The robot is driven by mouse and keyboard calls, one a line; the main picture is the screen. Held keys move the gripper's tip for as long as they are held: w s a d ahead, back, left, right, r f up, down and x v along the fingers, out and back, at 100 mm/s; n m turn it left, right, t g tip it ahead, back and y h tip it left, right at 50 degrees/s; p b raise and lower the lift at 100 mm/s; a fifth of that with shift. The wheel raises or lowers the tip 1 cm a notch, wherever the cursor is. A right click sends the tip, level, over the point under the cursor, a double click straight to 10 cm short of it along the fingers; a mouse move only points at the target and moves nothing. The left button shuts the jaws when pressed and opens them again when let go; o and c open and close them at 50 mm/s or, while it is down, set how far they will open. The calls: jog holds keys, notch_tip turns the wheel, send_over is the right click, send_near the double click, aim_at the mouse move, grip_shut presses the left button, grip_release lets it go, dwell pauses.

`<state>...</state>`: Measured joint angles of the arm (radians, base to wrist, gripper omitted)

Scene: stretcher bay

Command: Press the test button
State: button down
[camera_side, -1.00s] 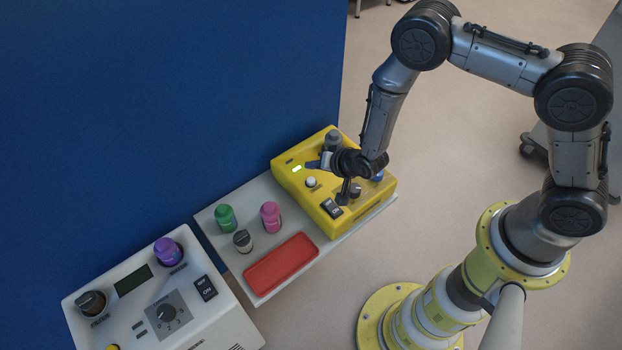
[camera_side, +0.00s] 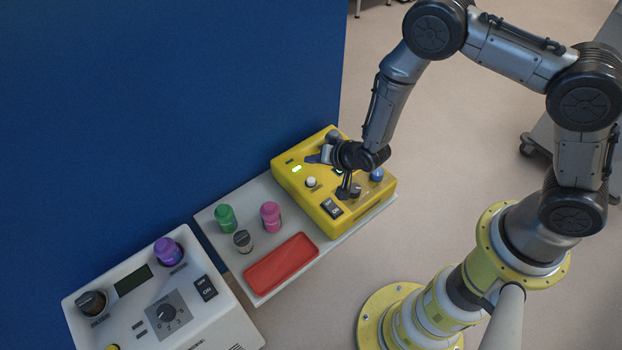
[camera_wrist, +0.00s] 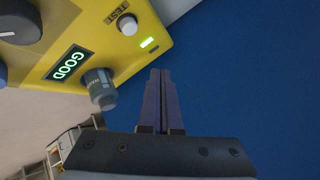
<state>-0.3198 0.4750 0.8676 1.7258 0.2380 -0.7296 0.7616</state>
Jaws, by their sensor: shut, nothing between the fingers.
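The yellow tester (camera_side: 325,210) stands at the right end of the shelf. Its round white button (camera_side: 311,182) is uncovered; in the wrist view the white button (camera_wrist: 127,25) sits beside the printed word TEST. My gripper (camera_side: 311,158) is over the far part of the tester, beyond the button in the side view. In the wrist view my gripper (camera_wrist: 159,72) has its two dark blue fingers together, with nothing between them. Its tips appear apart from the button, over the blue wall beyond the tester's edge.
A green light (camera_wrist: 149,43) is lit near the button, and the display (camera_wrist: 67,64) reads GOOD. A grey-capped vial (camera_wrist: 100,88) stands up from the tester near my fingers. A red tray (camera_side: 281,263) and small bottles share the shelf. A blue wall (camera_side: 170,90) rises behind.

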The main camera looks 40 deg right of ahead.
jog(key=shift+r, duration=2.6)
jog(key=w+d+r+m+t, duration=0.1)
jog(key=w+d+r+t, duration=0.1)
jog(key=r, duration=0.7)
jog(key=w+d+r+t, duration=0.1)
jog(key=w+d+r, duration=0.15)
jog(key=r, duration=0.75)
jog(key=s+d+r+n, duration=0.1)
jog(key=s+d+r, duration=0.15)
jog(key=r, duration=0.45)
jog(key=s+d+r, duration=0.1)
jog(key=s+r, duration=0.3)
jog(key=r, duration=0.2)
jog(key=s+d+r+n, duration=0.2)
jog(key=s+r, duration=0.2)
jog(key=s, duration=0.5)
jog(key=s+d+f+n+g, duration=0.1)
jog(key=s+f+n+g, duration=0.1)
jog(key=s, duration=0.7)
jog(key=s+f+n+g+h, duration=0.1)
jog(key=s+f+n+g, duration=0.2)
jog(key=s, duration=0.7)
notch_tip(320, 180, down, 3)
jog(key=shift+d+r+n+g, duration=0.1)
jog(key=shift+d+n+g, duration=0.25)
jog(key=shift+g, duration=0.45)
